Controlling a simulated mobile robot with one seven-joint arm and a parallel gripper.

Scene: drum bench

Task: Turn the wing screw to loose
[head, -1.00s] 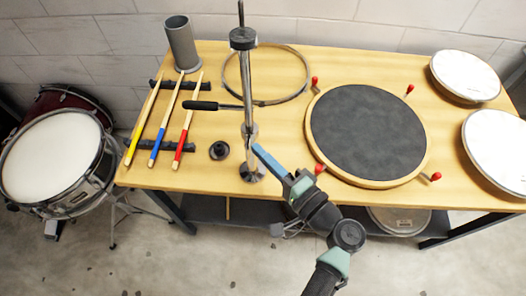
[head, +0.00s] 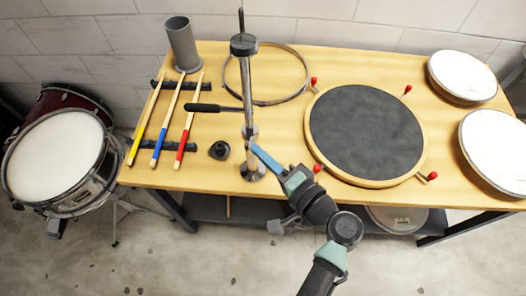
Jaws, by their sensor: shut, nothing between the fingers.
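A chrome stand (head: 247,90) rises upright from a round base on the wooden table, with a black clamp (head: 243,43) at its top and a black-gripped side arm (head: 203,107) pointing left. A small metal collar (head: 250,131) sits low on the post. The wing screw is too small to make out clearly; I cannot tell its turn. My gripper (head: 256,149) reaches in from the lower right, its blue fingers together and empty. Its tip is at the lower post, just below the collar in the picture; I cannot tell whether it touches.
A round black practice pad (head: 367,130) with red knobs lies right of the stand. A small black round piece (head: 219,150) and several drumsticks (head: 167,120) on black rests lie left. A hoop (head: 292,95) lies behind; a grey cup (head: 182,45) stands at the back left.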

